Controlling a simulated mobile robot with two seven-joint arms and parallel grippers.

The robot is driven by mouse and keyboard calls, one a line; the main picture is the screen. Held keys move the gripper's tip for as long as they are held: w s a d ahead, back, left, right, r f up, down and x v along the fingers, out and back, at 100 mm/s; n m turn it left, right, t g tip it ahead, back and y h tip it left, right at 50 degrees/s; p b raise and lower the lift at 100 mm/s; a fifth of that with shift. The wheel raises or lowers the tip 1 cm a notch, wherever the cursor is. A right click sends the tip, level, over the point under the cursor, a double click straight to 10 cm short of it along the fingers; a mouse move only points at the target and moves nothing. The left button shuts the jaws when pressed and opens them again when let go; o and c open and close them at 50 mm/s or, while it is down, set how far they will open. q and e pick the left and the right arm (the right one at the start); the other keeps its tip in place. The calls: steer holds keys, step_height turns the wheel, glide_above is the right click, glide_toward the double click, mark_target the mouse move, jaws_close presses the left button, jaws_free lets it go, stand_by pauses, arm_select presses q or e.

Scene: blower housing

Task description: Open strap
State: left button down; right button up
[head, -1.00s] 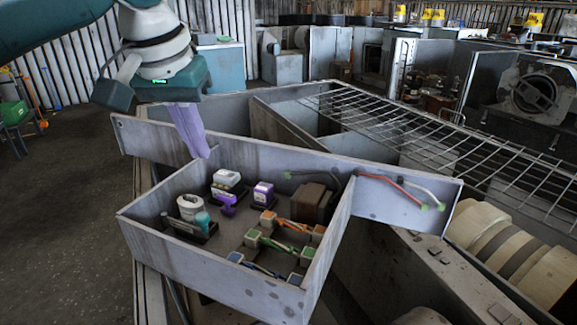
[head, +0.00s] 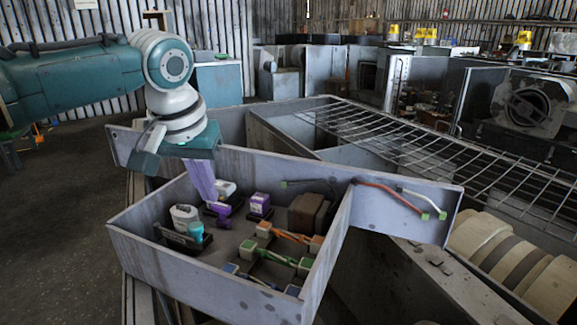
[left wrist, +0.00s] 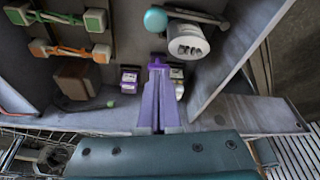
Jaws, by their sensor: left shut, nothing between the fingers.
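An open grey box (head: 195,278) holds several parts. An orange strap (head: 290,236) and a green strap (head: 278,260) each run between two small blocks; both also show in the left wrist view, orange (left wrist: 70,51) and green (left wrist: 55,18). A blue strap (head: 256,279) lies partly hidden behind the front wall. My left gripper (head: 209,194) is shut and empty, its purple fingers pointing down inside the box, left of the straps. My right gripper is not in view.
Near the fingers are a purple-and-white block (head: 260,205) and a white cylinder (head: 184,217) with a teal ball (head: 195,230). A brown block (head: 307,213) stands at the back right. Box walls surround these parts. A wire rack (head: 420,150) lies beyond.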

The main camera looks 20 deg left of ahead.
arm_select(q)
steer(key=shift+x, duration=0.8)
steer(key=shift+s, duration=0.1)
steer(key=shift+s+d+p, duration=0.1)
steer(key=shift+s+p, duration=0.25)
steer(key=shift+s, duration=0.1)
steer(key=shift+s+d+p, duration=0.2)
steer(key=shift+s+p, duration=0.1)
steer(key=shift+s, duration=0.35)
steer(key=shift+s+d+p, duration=0.15)
steer(key=shift+s+p, duration=0.1)
steer(key=shift+s, duration=0.45)
